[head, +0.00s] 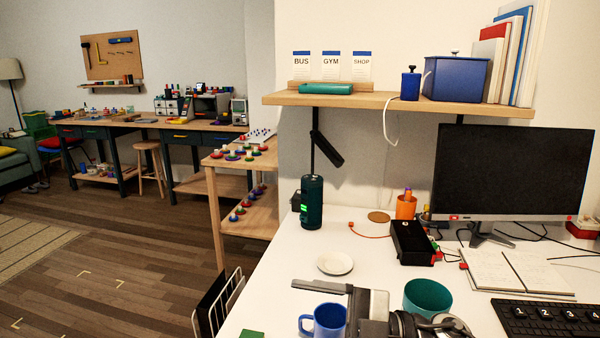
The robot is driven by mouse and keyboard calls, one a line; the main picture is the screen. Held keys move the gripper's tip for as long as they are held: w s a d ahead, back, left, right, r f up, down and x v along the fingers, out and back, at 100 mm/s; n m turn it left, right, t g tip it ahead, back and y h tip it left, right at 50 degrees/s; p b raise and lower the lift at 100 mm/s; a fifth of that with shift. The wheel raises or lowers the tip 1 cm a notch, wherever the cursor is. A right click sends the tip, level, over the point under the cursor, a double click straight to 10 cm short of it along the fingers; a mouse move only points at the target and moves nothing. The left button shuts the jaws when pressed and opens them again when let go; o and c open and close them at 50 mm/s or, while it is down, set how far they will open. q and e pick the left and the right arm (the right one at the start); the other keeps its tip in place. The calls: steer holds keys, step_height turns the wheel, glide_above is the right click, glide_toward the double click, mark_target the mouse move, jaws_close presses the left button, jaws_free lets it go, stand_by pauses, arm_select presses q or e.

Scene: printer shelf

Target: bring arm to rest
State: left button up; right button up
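My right gripper (322,287) shows at the bottom of the head view, low in the picture, over the front part of the white desk. Its grey wrist and dark round arm links come in from the bottom right. A flat grey finger points left, above and behind a blue mug (329,320) in the picture. The finger gap is not clear, and I see nothing held. Whether it touches the mug cannot be told. My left gripper is not in view.
On the white desk (285,270) stand a white saucer (335,263), a teal cup (428,296), a dark green cylinder (312,202), a black box (411,242), an open notebook (515,270), a keyboard (550,317) and a monitor (510,175). A wall shelf (400,103) hangs above.

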steer(key=d+f+m+t+h, duration=0.55)
steer(key=f+m+t, duration=0.2)
steer(key=m, duration=0.25)
steer(key=d+f+m+t+h, duration=0.4)
steer(key=f+m+t+h, duration=0.35)
steer(key=m, duration=0.25)
steer(key=s+d+f+m+g+h, duration=0.1)
steer(key=s+d+f+g+h, duration=0.1)
steer(key=s+f, duration=0.4)
steer(key=s+d+f+m+g+h, duration=0.2)
steer(key=s+f+g, duration=0.2)
steer(key=s+f, duration=0.2)
steer(key=shift+d+f, duration=0.3)
steer(key=shift+f, duration=0.45)
